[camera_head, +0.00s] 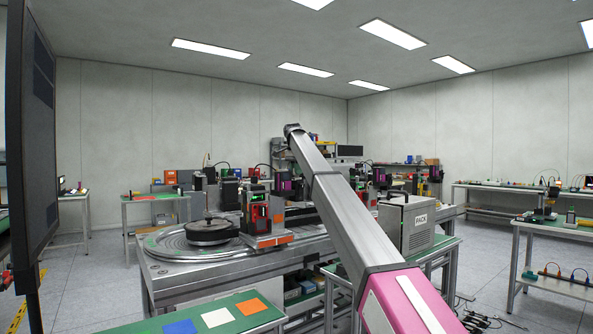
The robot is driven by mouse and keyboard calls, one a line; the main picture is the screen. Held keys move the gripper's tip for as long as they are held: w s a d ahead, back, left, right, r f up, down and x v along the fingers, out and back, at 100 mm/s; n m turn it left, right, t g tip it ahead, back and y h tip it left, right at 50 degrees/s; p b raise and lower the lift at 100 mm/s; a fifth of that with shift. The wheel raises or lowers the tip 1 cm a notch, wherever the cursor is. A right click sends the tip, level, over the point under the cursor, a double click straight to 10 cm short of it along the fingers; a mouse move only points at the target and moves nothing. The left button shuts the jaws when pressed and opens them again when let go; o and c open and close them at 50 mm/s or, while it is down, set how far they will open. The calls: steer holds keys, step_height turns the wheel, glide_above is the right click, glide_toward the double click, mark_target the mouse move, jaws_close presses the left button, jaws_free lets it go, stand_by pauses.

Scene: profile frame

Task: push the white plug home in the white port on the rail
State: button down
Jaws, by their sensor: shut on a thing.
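I cannot make out the white plug, the white port or the rail in the head view. My gripper does not show either. My arm rises from the bottom right, pink and grey, and narrows to a dark joint near the picture's middle. What lies beyond that joint is hidden or too small to tell.
A metal bench with a round track (165,246) stands ahead, bearing a dark disc (211,232) and a red-and-black station (258,211). A grey PACK box (406,224) stands right of my arm. A green table (140,328) with coloured squares is in front. Floor shows at left.

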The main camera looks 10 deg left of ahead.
steer(key=shift+f, duration=0.5)
stand_by(0.3)
steer(key=c, duration=0.9)
jaws_free()
steer(key=shift+c, duration=0.2)
steer(key=r, duration=0.7)
steer(key=s+a+r, duration=0.1)
steer(key=r, duration=0.2)
steer(key=shift+r, duration=0.35)
